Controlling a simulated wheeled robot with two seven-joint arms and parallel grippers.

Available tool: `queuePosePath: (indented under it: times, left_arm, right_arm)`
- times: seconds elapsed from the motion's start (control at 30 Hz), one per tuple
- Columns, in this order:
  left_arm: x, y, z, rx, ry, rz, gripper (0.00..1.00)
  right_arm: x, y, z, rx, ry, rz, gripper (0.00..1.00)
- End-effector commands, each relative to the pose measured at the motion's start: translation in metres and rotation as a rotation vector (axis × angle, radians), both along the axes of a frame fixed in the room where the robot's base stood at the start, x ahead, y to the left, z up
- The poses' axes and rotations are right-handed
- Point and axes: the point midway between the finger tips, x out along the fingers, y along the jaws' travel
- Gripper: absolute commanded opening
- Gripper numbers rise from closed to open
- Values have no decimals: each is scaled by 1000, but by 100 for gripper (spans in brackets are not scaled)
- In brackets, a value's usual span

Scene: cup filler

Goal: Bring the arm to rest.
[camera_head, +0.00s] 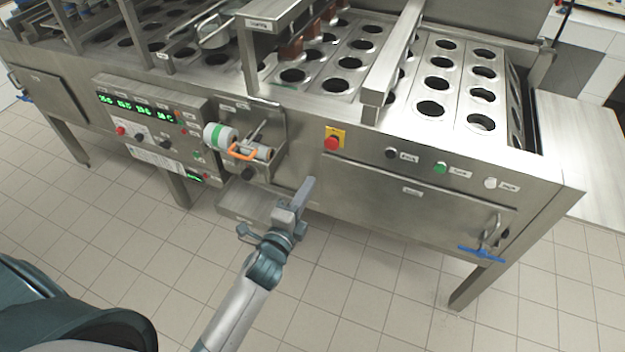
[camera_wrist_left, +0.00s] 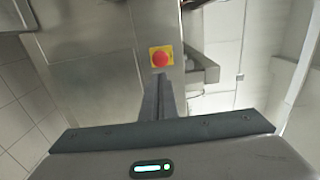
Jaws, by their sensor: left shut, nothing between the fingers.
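My left gripper (camera_head: 306,190) is shut and empty. It is in front of the steel cup filler's front panel (camera_head: 390,190), below and left of the red emergency stop button (camera_head: 331,143) on its yellow plate. The left arm reaches in from the bottom of the head view. In the left wrist view the shut fingers (camera_wrist_left: 157,90) point toward the panel, with the red button (camera_wrist_left: 160,58) just beyond the tips. I cannot tell whether the tips touch the panel. My right gripper is not in view.
Knobs and buttons (camera_head: 440,167) line the panel. A control box with green displays (camera_head: 140,107) and a bracket holding a white-green roll (camera_head: 219,137) stand out at the left. A blue-handled latch (camera_head: 482,253) is at the right. The tiled floor (camera_head: 380,290) in front is clear.

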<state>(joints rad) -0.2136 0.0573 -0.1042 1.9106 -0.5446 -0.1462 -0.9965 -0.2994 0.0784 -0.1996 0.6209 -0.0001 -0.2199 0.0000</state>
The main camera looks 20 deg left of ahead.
Motion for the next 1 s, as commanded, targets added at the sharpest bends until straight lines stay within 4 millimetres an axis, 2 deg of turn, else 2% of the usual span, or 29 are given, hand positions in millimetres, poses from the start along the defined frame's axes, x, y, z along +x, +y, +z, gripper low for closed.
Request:
queuePosePath:
  times: [0.17,0.77,0.87,0.97,1.0]
  left_arm:
    - [-8,0,0,1,1,0,0]
    - [-8,0,-3,-3,5,0,0]
    - [-9,0,-15,-21,29,-1,0]
    - [-11,-1,-41,-62,77,-1,0]
    - [-12,-2,-55,-87,105,0,0]
  right_arm:
    - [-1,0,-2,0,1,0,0]
    - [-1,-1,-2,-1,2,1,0]
    - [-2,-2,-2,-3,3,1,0]
    - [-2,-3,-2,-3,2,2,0]
    - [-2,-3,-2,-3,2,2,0]
